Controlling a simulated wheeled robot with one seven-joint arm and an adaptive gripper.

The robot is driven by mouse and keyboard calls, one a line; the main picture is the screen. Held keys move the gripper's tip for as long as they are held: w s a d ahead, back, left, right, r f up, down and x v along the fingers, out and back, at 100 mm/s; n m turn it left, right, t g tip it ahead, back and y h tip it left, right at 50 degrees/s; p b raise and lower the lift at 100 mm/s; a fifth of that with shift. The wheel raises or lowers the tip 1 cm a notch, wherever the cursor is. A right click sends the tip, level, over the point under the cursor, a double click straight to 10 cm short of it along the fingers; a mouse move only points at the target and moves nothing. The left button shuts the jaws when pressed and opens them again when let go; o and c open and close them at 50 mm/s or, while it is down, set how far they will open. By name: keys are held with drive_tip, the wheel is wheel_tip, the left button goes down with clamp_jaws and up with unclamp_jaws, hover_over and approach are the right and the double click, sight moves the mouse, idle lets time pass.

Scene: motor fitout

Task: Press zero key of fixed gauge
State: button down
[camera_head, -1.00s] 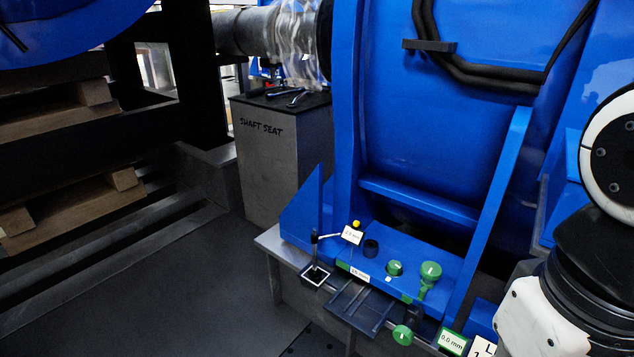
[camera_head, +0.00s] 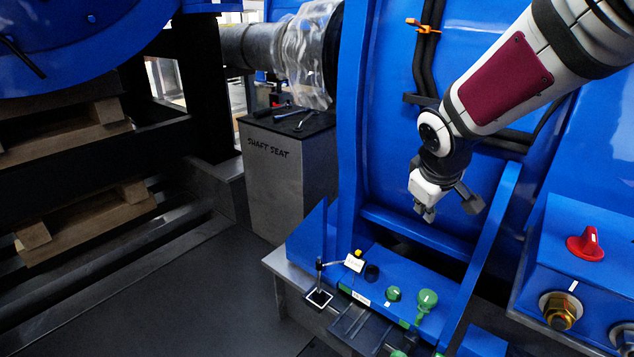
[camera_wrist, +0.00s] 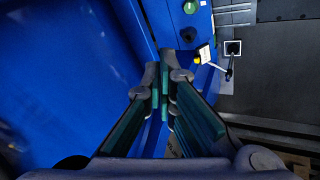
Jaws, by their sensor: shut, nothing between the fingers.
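A small white display tag with a yellow knob (camera_head: 358,252) sits at the end of a thin arm on a black post with a square base (camera_head: 319,298), by the blue bench's left end. The tag (camera_head: 354,264) is too small to read now. I cannot tell for certain that this is the fixed gauge. In the wrist view, the yellow knob (camera_wrist: 196,61) and tag (camera_wrist: 206,53) lie just beyond and right of the fingertips. My gripper (camera_head: 425,213) is shut and empty, pointing down, above and right of the tag and apart from it.
Green knobs (camera_head: 427,298) and a black cylinder (camera_head: 372,272) stand on the blue ledge right of the tag. A blue box with a red switch (camera_head: 585,244) is at right. The "SHAFT SEAT" stand (camera_head: 270,175) is behind left. A slanted blue brace (camera_head: 487,245) rises nearby.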

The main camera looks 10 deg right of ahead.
drive_tip(key=w+f+n+t+y+p, duration=0.1)
drive_tip(key=w+f+n+p, duration=0.15)
drive_tip(key=w, duration=0.55)
drive_tip(key=n+t+y+p, duration=0.2)
drive_tip(key=n+y+p, duration=0.4)
drive_tip(key=p, duration=0.3)
hover_over(358, 252)
wheel_tip(358, 252, down, 12)
drive_tip(key=shift+s+a+r, duration=0.1)
drive_tip(key=shift+a+r, duration=0.05)
drive_tip(key=shift+a, duration=0.1)
drive_tip(key=shift+b, duration=0.4)
wheel_tip(358, 252, down, 9)
drive_tip(key=b, duration=0.6)
drive_tip(key=shift+r, duration=0.1)
drive_tip(key=shift+b, duration=0.35)
drive_tip(key=shift+f+b, duration=0.3)
drive_tip(key=shift+f, duration=0.1)
